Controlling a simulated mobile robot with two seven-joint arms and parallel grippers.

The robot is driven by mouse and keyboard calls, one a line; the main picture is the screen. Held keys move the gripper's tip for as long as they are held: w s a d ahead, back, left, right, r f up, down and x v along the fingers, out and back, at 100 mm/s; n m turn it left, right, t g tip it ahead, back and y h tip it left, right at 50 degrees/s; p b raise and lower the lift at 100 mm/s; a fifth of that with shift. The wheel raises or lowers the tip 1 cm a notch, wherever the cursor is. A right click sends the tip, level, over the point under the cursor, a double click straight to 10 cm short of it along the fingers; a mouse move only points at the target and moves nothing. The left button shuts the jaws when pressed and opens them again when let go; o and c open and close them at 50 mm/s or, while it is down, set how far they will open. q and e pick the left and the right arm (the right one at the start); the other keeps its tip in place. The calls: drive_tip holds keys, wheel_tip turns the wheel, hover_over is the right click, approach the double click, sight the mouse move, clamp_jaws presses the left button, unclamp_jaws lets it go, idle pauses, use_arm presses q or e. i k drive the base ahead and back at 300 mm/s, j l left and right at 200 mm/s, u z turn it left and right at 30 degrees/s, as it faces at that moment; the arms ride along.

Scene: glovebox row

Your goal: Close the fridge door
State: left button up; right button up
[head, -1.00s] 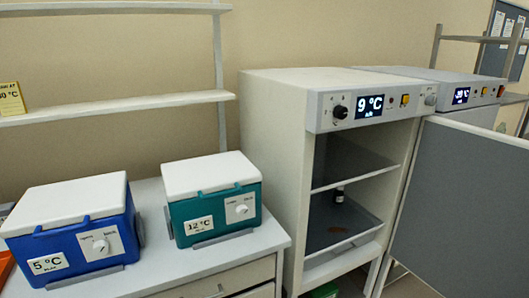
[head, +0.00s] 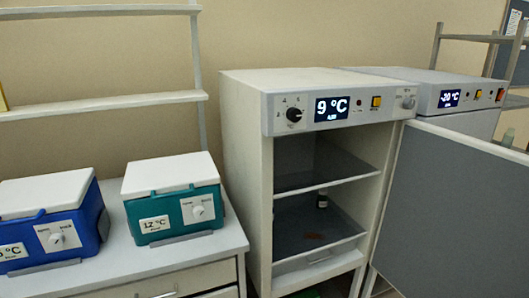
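The fridge (head: 245,150) is a white cabinet with a display reading 9 °C (head: 331,108) on its top panel. Its door (head: 450,205) stands wide open, swung out to the right, with its grey inner face showing. Inside are a grey shelf (head: 312,176) and a lower shelf with a small dark bottle (head: 322,201) and a brownish patch. Neither of my grippers is in view.
A blue box (head: 50,235) and a teal box (head: 172,208) with white lids stand on a drawer bench (head: 222,240) at left. A second unit (head: 448,92) reading about -20 °C stands behind the door. Wall shelves (head: 100,108) hang at upper left.

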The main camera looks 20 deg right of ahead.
sight(454, 223)
drive_tip(key=k+l, duration=0.1)
drive_tip(key=l, duration=0.3)
drive_tip(key=k+l+u, duration=0.1)
drive_tip(key=l, duration=0.3)
drive_tip(key=k+l+u, duration=0.1)
drive_tip(key=l, duration=0.3)
drive_tip(key=k+l, duration=0.15)
drive_tip(key=l, duration=0.2)
drive_tip(key=k+l+u, duration=0.1)
drive_tip(key=l, duration=0.3)
drive_tip(key=k+l, duration=0.15)
drive_tip(key=l, duration=0.2)
drive_tip(key=k+l+u, duration=0.1)
drive_tip(key=l, duration=0.3)
drive_tip(key=l+u, duration=0.1)
drive_tip(key=l, duration=0.35)
drive_tip(key=k+l, duration=0.15)
drive_tip(key=l, duration=0.3)
drive_tip(key=i+l, duration=0.15)
drive_tip(key=l, duration=0.25)
drive_tip(key=i+l+u, duration=0.1)
drive_tip(key=l, duration=0.3)
drive_tip(key=i+l, duration=0.1)
drive_tip(key=l, duration=0.3)
drive_tip(key=i+l+u, duration=0.1)
drive_tip(key=l, duration=0.35)
